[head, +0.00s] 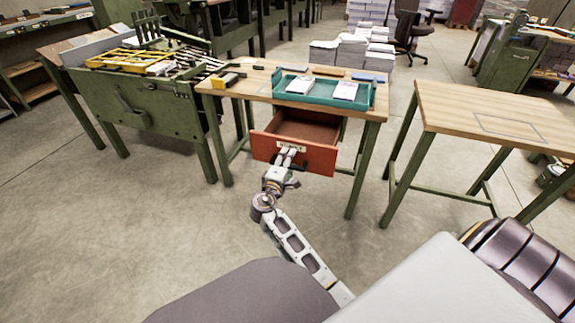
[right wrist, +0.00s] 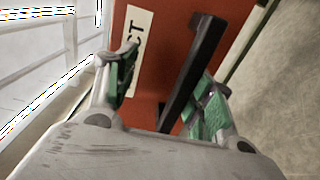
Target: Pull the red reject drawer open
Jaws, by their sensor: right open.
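The red drawer (head: 318,158) under the middle wooden table is pulled out, and its empty-looking inside shows in the head view. Its red front (right wrist: 165,60) fills the middle of the right wrist view, with a white label ending in "CT" and a black bar handle (right wrist: 196,65). My right gripper (head: 287,155) is at the drawer front. In the right wrist view its green-padded fingers (right wrist: 168,85) are apart, with the handle between them, closer to the right-hand finger. I cannot tell whether a finger touches the handle. My left gripper is not in view.
The middle table (head: 375,110) carries a teal tray (head: 325,102) with white paper stacks. A green workbench (head: 150,100) stands to the left and another wooden table (head: 470,100) to the right. The floor in front of the drawer is clear apart from my arm.

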